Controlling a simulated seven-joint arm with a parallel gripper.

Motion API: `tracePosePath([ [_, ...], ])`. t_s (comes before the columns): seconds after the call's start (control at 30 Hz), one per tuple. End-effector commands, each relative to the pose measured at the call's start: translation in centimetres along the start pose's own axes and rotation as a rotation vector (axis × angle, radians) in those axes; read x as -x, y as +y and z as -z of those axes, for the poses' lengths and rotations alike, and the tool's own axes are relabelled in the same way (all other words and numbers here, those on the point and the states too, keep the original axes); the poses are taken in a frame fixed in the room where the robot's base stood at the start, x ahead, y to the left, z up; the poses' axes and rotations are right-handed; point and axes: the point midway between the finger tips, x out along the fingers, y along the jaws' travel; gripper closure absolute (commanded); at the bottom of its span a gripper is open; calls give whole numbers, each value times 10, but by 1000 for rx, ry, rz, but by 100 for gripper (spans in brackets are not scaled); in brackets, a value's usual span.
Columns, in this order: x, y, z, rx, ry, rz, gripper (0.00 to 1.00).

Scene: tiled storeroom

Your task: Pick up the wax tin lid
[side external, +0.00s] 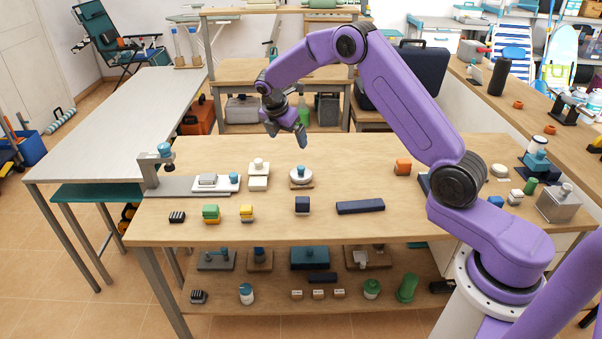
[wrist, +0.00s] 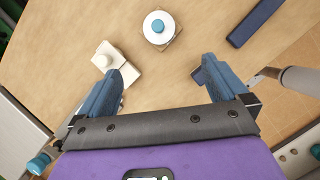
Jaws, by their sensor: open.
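A round white disc with a blue knob (side external: 301,174), which looks like the wax tin lid, sits on a small brown base on the wooden table (side external: 400,225). The disc also shows at the top middle of the wrist view (wrist: 151,37), ahead of the fingertips and between their lines. My gripper (side external: 287,133) is open and empty, raised above the table and a little behind and left of the disc in the side view. Its two blue fingers (wrist: 163,72) stand wide apart in the wrist view. Nothing covers the disc.
A cream block with a knob (side external: 258,183) stands left of the disc. A dark blue block (side external: 302,206) and a dark blue bar (side external: 360,207) lie in front. The table between disc and orange block is clear.

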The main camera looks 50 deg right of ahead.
Motion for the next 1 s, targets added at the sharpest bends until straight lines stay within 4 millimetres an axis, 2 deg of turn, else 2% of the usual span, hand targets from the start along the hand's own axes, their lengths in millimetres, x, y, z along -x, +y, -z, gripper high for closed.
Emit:
tracePosePath([
  [0.1, -10, 2, -9, 18, -10, 10, 0],
  [0.27, -26, 2, -12, 23, -12, 14, 0],
  [0.8, -121, 1, -12, 20, -12, 12, 0],
  [1.0, -134, 1, -12, 20, -12, 11, 0],
])
